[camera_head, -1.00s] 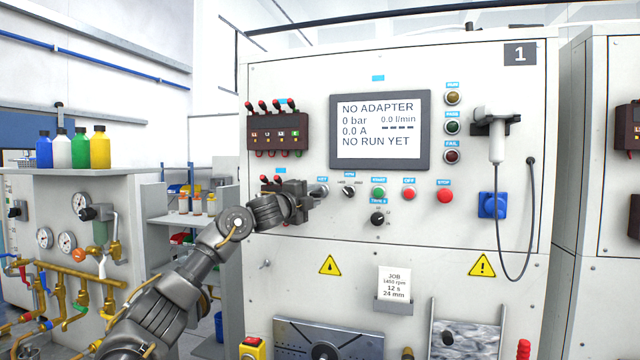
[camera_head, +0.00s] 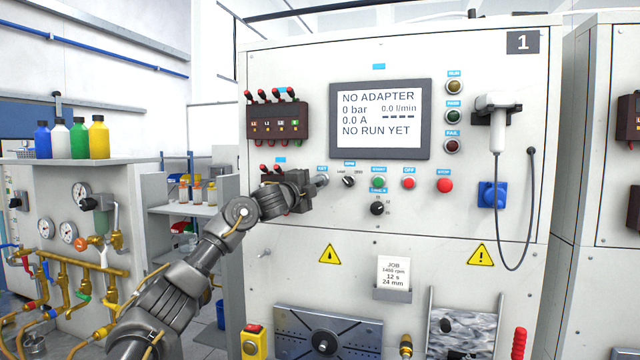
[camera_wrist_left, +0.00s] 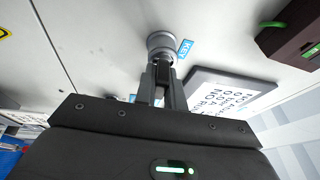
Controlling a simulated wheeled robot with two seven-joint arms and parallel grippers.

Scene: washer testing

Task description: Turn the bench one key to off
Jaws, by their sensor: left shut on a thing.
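The key switch (camera_head: 321,179) is a round metal switch under a blue KEY label on the panel of bench 1. It also shows in the left wrist view (camera_wrist_left: 161,44), with the KEY label beside it. My left gripper (camera_head: 312,186) is at the switch, its body to the left of it. In the left wrist view my left gripper (camera_wrist_left: 162,80) has its fingers shut on the key, right in front of the round switch. The key is mostly hidden between the fingers, so its exact angle is unclear. My right gripper is not in view.
Right of the key are a black selector knob (camera_head: 348,181), the green START button (camera_head: 379,182), the red OFF button (camera_head: 409,183) and the red STOP button (camera_head: 444,185). The screen (camera_head: 380,118) above reads NO ADAPTER and NO RUN YET. A dark box with red levers (camera_head: 277,122) hangs above the gripper.

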